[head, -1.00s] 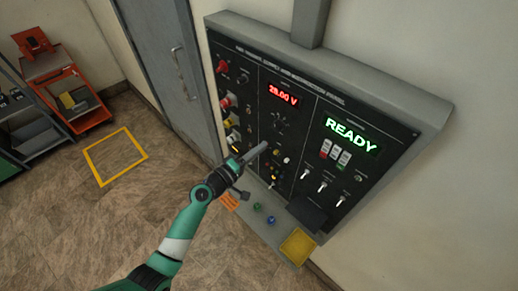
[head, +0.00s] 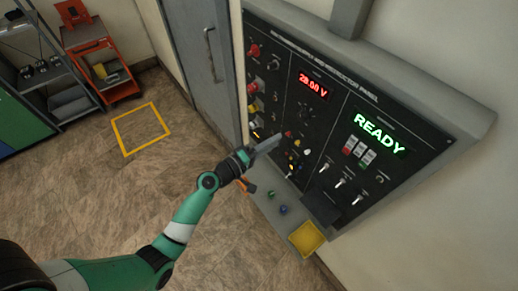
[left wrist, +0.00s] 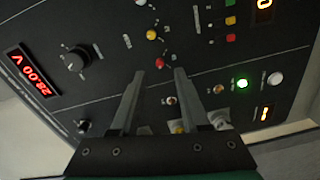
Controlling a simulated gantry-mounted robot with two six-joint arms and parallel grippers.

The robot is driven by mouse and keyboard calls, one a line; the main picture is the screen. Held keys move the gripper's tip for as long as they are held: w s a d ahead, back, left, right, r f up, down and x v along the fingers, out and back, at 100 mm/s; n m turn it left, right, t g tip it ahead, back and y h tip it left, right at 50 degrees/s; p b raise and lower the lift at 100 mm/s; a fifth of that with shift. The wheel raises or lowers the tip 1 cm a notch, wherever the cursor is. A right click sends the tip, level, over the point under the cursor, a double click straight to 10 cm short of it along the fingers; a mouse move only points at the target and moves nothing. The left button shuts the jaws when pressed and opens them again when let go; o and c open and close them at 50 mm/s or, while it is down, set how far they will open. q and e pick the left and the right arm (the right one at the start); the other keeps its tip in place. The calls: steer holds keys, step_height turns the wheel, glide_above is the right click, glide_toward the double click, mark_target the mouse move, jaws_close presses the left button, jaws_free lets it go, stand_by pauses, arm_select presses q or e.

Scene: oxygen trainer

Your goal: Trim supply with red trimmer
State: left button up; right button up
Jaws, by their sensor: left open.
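The panel's voltage display (head: 313,85) reads 28.00 V in red digits; it also shows sideways in the left wrist view (left wrist: 32,77). The small red trimmer (left wrist: 161,62) is just beyond and between my left fingertips in the left wrist view. It also shows in the head view (head: 288,134). A yellow trimmer (left wrist: 151,34) and a white one (left wrist: 141,2) lie in line with it. My left gripper (left wrist: 160,72) is open and empty, pointing at the panel; whether it touches the trimmer I cannot tell. My right gripper is not in view.
Other controls crowd the panel: a black knob (left wrist: 77,60), a lit green lamp (left wrist: 242,84) and toggle switches (head: 340,182). A green READY display (head: 380,133) is at right. A shelf with a yellow pad (head: 307,238) juts out below. Open floor lies left.

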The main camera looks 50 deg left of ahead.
arm_select(q)
steer(key=s, duration=0.8)
steer(key=shift+r, duration=0.1)
